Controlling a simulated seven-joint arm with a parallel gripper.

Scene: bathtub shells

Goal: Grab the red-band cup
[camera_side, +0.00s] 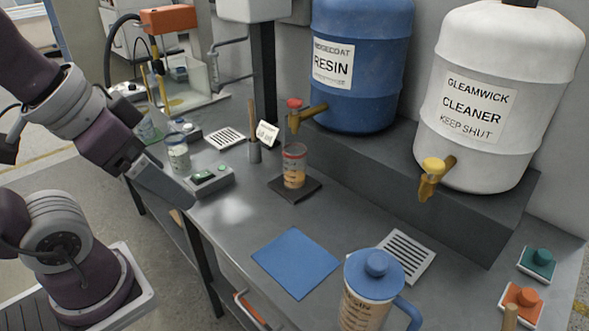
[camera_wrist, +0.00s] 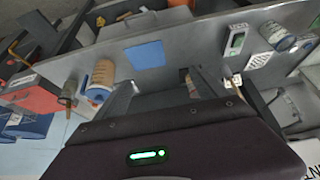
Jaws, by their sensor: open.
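The red-band cup (camera_side: 294,166) is clear, with a red band near its top and tan contents. It stands upright on a dark square pad (camera_side: 306,190) below the red-handled tap of the blue resin drum. My gripper (camera_side: 183,205) is at the left, over the bench's front edge, well apart from the cup. In the wrist view my gripper (camera_wrist: 163,80) has its fingers spread with nothing held. A small brownish shape beside the right finger there may be the cup, but it is mostly hidden and I cannot tell.
Left of the cup are a stick holder (camera_side: 254,151), a scale (camera_side: 208,181) and a lidded jar (camera_side: 177,153). A blue cloth (camera_side: 295,262) and a blue-lidded jug (camera_side: 372,290) are nearer the front. The bench between scale and cloth is clear.

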